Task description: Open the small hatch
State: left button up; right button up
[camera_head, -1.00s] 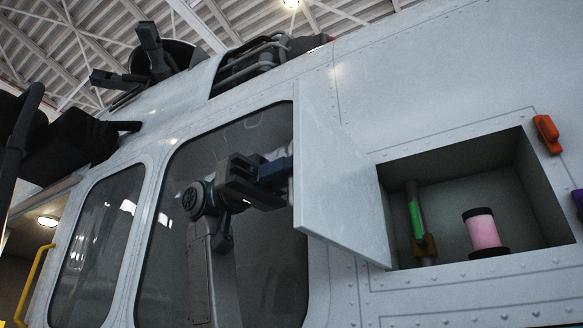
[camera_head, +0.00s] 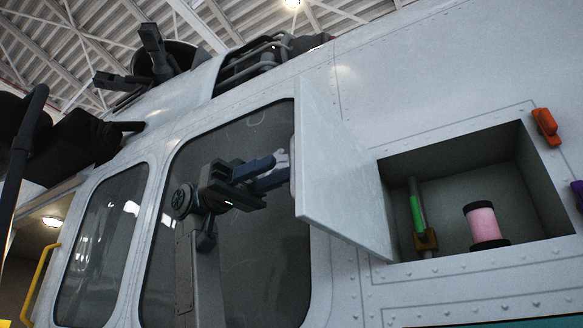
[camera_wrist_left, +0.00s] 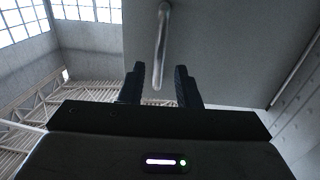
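The small hatch is a pale grey door (camera_head: 338,180) that stands swung out from the wall, hinged at the left edge of a square compartment (camera_head: 400,165). Its handle (camera_head: 283,160) is on the door's left-facing side, and also shows as a metal bar in the left wrist view (camera_wrist_left: 162,40). My left gripper (camera_head: 272,172) is at the handle, in front of the dark window. Its fingers are apart, with the bar's lower end showing between them in the left wrist view (camera_wrist_left: 160,84). I cannot tell whether they touch it.
Inside the compartment are a pink spool-like cylinder (camera_head: 483,222) and a green tube (camera_head: 417,215) in a brown holder. An orange clip (camera_head: 546,126) and a purple one (camera_head: 578,194) are on the wall at right. A yellow rail (camera_head: 38,285) stands at far left.

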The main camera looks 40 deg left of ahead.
pick_arm(q)
jog(key=a, duration=0.5)
jog(key=shift+a, duration=0.3)
